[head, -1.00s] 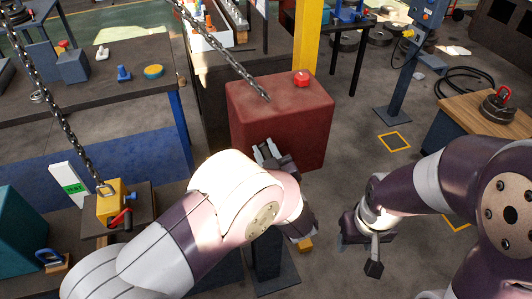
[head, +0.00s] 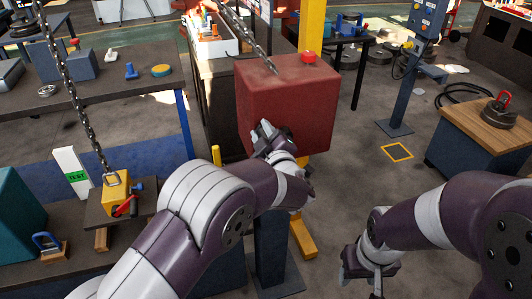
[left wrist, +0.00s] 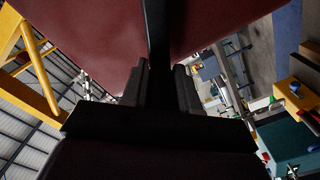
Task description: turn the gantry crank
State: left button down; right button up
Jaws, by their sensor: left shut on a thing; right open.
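The red box (head: 288,105) stands in the middle of the head view, with a small red knob (head: 309,57) on top. My left gripper (head: 266,138) is at its front face. In the left wrist view, the fingers (left wrist: 160,85) are shut on a dark bar (left wrist: 159,35), which appears to be the crank. The red housing (left wrist: 90,40) fills the upper part behind it. In the head view, my gripper and wrist hide the crank. My right gripper (head: 370,278) is open and empty at the lower right, away from the box.
Another chain (head: 72,90) holds a yellow block (head: 116,190) at left. A yellow post (head: 312,25) rises behind the box. A wooden-topped bench (head: 490,120) stands right.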

pick_arm(q)
notch_tip(320, 180, down, 8)
jog(key=n+b, duration=1)
jog(key=b, duration=0.8)
jog(key=shift+n+b, duration=0.3)
jog(key=shift+b, duration=0.1)
jog(key=shift+s+a+r, duration=0.1)
jog(key=c, duration=0.9)
grip_release()
jog(key=shift+r, duration=0.1)
jog(key=v, duration=1.2)
jog(key=shift+s, duration=0.3)
